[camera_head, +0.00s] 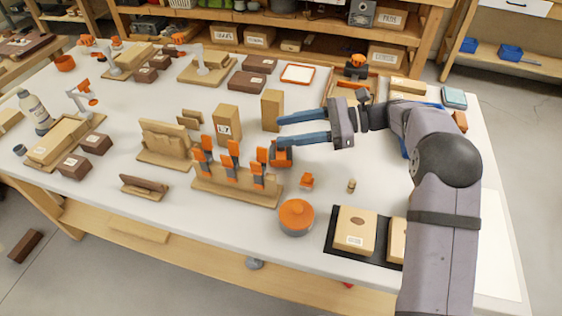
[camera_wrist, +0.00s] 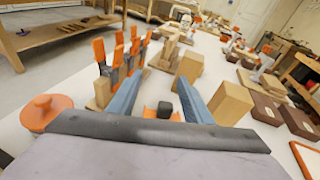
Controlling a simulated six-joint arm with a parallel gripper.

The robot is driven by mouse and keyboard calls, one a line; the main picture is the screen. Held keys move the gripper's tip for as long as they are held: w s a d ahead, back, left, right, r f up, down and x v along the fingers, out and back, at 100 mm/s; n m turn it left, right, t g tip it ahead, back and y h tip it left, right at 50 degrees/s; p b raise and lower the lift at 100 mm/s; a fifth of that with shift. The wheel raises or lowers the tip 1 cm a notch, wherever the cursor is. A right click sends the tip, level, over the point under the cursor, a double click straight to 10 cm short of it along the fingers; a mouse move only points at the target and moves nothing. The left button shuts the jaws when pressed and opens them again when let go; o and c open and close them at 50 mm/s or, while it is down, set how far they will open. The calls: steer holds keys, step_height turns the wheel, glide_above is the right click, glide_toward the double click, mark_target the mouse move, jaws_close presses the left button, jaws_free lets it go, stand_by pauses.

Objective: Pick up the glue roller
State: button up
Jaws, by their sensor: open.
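My gripper (camera_head: 281,131) is open, with its two blue fingers pointing left over the middle of the table. In the wrist view my gripper (camera_wrist: 158,80) has no object clamped between the fingers. A small orange and dark thing (camera_head: 281,157), which may be the glue roller, sits on the table just below the near finger. In the wrist view an orange and black thing (camera_wrist: 163,110) shows low between the fingers, partly hidden by my gripper's body. I cannot tell for certain that it is the roller.
A wooden rack (camera_head: 236,190) with orange-handled clamps stands left of my gripper. Upright wooden blocks (camera_head: 228,125) stand beyond it.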

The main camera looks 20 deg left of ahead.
mark_target(281, 149)
steer(key=shift+w+a+f+m+g+y+b, duration=0.1)
steer(key=shift+w+a+m+g+y+b, duration=0.25)
steer(key=shift+w+a+y+b, duration=0.55)
steer(key=shift+w+r+g+y, duration=0.15)
steer(key=shift+r+g+y, duration=0.15)
steer(key=shift+r, duration=0.1)
steer(key=shift+f, duration=3.5)
steer(key=shift+p+x, duration=0.4)
steer(key=shift+x, duration=2.05)
jaws_close()
